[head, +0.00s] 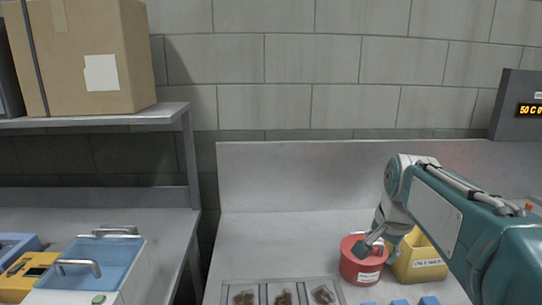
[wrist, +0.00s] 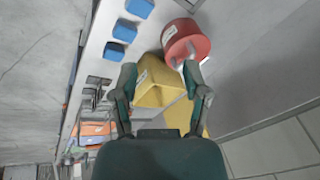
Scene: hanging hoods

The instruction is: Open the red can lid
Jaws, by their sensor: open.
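The red can (head: 362,268) stands on the light bench at the lower right of the head view. Its lid is on top, partly covered by my gripper (head: 368,245), which is over the can. In the wrist view the red can (wrist: 186,42) lies beyond the fingertips, slightly right of centre, with a grey piece on its face. My gripper (wrist: 160,68) is open there, with its fingers apart and nothing held between them. I cannot tell whether a fingertip touches the lid.
A yellow box (head: 420,262) with a label stands close to the can's right. Blue blocks (head: 400,302) and a tray (head: 283,292) with brown contents lie in front. A wall rises behind the bench. A shelf with a cardboard box (head: 85,55) is at left. The bench left of the can is clear.

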